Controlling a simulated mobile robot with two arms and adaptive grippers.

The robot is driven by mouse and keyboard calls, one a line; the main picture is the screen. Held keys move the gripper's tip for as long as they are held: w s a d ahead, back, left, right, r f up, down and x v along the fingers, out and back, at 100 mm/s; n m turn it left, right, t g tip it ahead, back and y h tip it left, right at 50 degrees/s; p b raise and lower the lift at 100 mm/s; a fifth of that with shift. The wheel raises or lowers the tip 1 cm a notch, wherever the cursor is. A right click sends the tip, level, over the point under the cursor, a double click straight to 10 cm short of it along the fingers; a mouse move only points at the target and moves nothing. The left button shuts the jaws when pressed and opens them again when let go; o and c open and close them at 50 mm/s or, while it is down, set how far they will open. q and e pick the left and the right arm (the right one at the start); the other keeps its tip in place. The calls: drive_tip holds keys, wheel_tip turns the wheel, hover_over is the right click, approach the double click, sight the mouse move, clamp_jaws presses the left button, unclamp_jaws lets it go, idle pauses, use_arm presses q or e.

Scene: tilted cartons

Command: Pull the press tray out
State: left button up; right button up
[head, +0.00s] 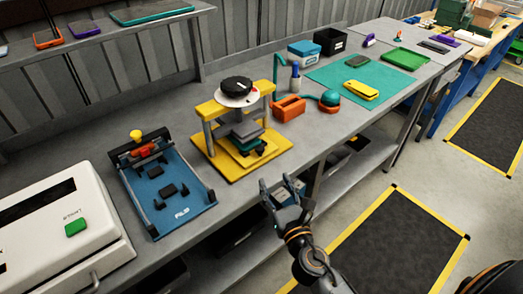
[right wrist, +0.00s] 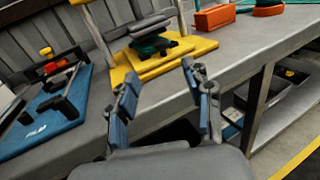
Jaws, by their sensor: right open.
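The press (head: 213,112) stands on the bench, with a yellow frame, a yellow base and a black round top over a white disc. Its tray (head: 262,158) appears to be the yellow plate low between the posts, with green and dark parts on it. The plate also shows in the right wrist view (right wrist: 146,66). My right gripper (head: 277,184) is open and empty in front of the press, near the bench's front edge. In the right wrist view its two blue-padded fingers (right wrist: 160,75) are spread below the plate, apart from it. My left gripper is out of view.
A blue fixture (head: 178,205) with dark clips lies left of the press. A white machine with a green button (head: 75,227) is at the far left. An orange block (head: 289,108) and a teal mat (head: 333,72) are to the right. A lower shelf runs under the bench.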

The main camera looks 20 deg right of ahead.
sight(261, 151)
drive_tip(key=w, duration=0.4)
drive_tip(key=w+p, duration=0.1)
drive_tip(key=w, duration=0.8)
drive_tip(key=shift+w+d, duration=0.2)
drive_tip(key=shift+d, duration=0.05)
clamp_jaws()
